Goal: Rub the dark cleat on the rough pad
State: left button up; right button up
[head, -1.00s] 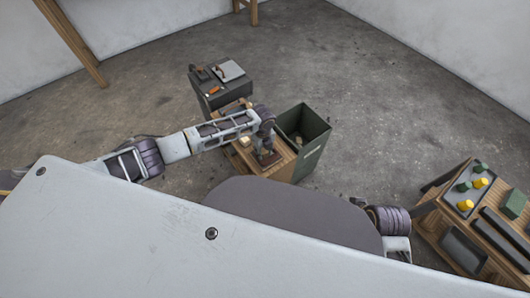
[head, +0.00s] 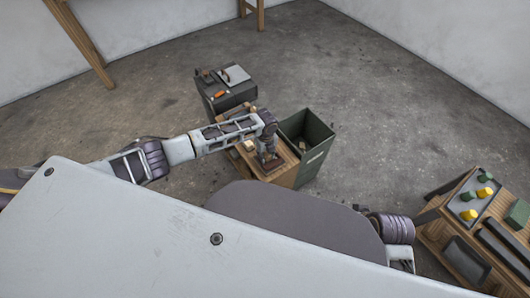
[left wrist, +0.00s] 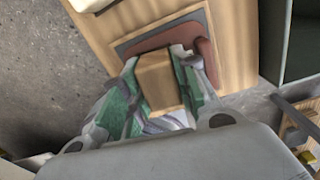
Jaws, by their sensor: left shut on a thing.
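The dark cleat is a brown wooden block (left wrist: 158,80) in the left wrist view, held between the green-lined fingers of my left gripper (left wrist: 160,95). The rough pad is a reddish-brown piece (left wrist: 207,62) with a grey area, lying flat on the light wooden bench top. The cleat's far end overlaps the pad in that view; I cannot tell whether it touches. In the head view my left gripper (head: 268,158) points down over the pad (head: 274,166), and the cleat is mostly hidden there.
A pale block (head: 248,145) lies on the wooden bench (head: 283,176) beside my gripper. A dark green open bin (head: 318,160) stands just right of it. A dark cabinet (head: 229,97) with small items stands behind. A workbench (head: 440,228) with green and yellow pieces is at right.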

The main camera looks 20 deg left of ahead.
pick_arm(q)
jog(key=shift+s+d+p, duration=0.8)
jog(key=shift+s+d, duration=0.05)
jog(key=shift+d, duration=0.25)
jog(key=shift+w+a, duration=0.75)
jog(key=shift+a, duration=0.15)
jog(key=shift+w+a+f, duration=0.1)
jog(key=shift+w+a, duration=0.25)
jog(key=shift+a, duration=0.2)
jog(key=shift+s, duration=0.1)
jog(key=shift+s+d+p, duration=0.45)
jog(key=shift+s+d, duration=0.1)
jog(key=shift+d, duration=0.2)
jog(key=shift+s+d+p, duration=0.45)
jog(key=shift+s+d, duration=0.1)
jog(key=shift+d, duration=0.2)
jog(key=shift+w+a, duration=0.1)
jog(key=shift+w+a+r, duration=0.2)
jog(key=shift+w+a, duration=0.95)
jog(key=shift+a, duration=0.2)
